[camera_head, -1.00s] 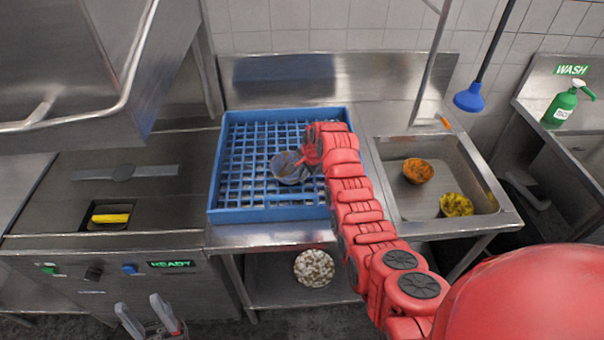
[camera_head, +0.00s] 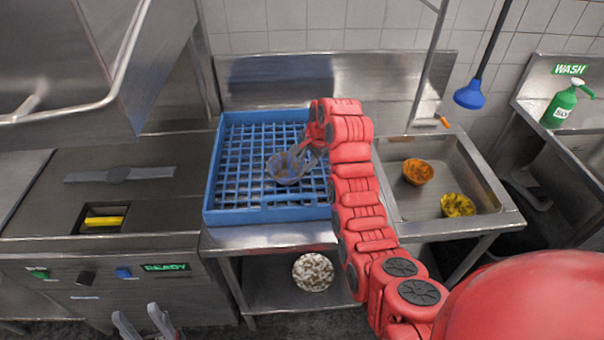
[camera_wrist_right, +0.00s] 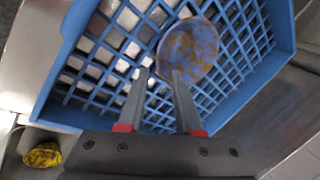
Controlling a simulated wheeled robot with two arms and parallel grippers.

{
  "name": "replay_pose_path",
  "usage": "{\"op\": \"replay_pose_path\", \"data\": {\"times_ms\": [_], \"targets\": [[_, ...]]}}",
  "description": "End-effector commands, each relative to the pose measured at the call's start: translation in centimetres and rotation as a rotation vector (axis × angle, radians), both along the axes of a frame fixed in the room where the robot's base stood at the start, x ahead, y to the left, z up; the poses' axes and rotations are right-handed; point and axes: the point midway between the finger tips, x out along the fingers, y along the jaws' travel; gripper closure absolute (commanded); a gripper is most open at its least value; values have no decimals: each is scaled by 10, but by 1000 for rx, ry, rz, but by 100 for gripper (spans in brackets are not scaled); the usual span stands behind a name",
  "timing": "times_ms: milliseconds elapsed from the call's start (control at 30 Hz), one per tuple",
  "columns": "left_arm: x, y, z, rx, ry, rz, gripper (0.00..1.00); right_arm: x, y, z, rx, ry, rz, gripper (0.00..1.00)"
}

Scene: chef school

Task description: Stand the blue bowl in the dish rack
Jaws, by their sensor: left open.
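The blue bowl (camera_head: 284,168), stained brown inside, is in the blue dish rack (camera_head: 212,180). Its open side faces my head camera, so it looks tilted; I cannot tell how its edge sits in the grid. In the right wrist view, the bowl (camera_wrist_right: 190,50) lies just beyond my right gripper (camera_wrist_right: 160,78). The fingers are apart with nothing clearly between them; one tip overlaps the bowl's near rim, and contact is unclear. In the head view, my right gripper (camera_head: 303,150) is just above and right of the bowl. My left gripper (camera_head: 138,322) is open and empty at the bottom left.
An orange stained bowl (camera_head: 417,172) and a yellow stained bowl (camera_head: 457,205) lie in the sink (camera_head: 432,212) right of the rack. A speckled round item (camera_head: 313,272) is on the lower shelf. A machine hood (camera_head: 75,50) overhangs the left counter.

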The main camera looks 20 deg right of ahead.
Motion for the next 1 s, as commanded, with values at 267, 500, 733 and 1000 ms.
{"op": "replay_pose_path", "data": {"times_ms": [267,500,733,1000], "targets": [[0,0,35,0,0,0,50,-11,-4,35,1,1,-1,66],[0,0,42,0,0,0,50,-14,-5,38,1,1,-1,66],[0,0,41,0,0,0,50,-13,-5,37,0,0,-1,66],[0,0,41,0,0,0,50,-13,-5,37,0,0,-1,66]]}}
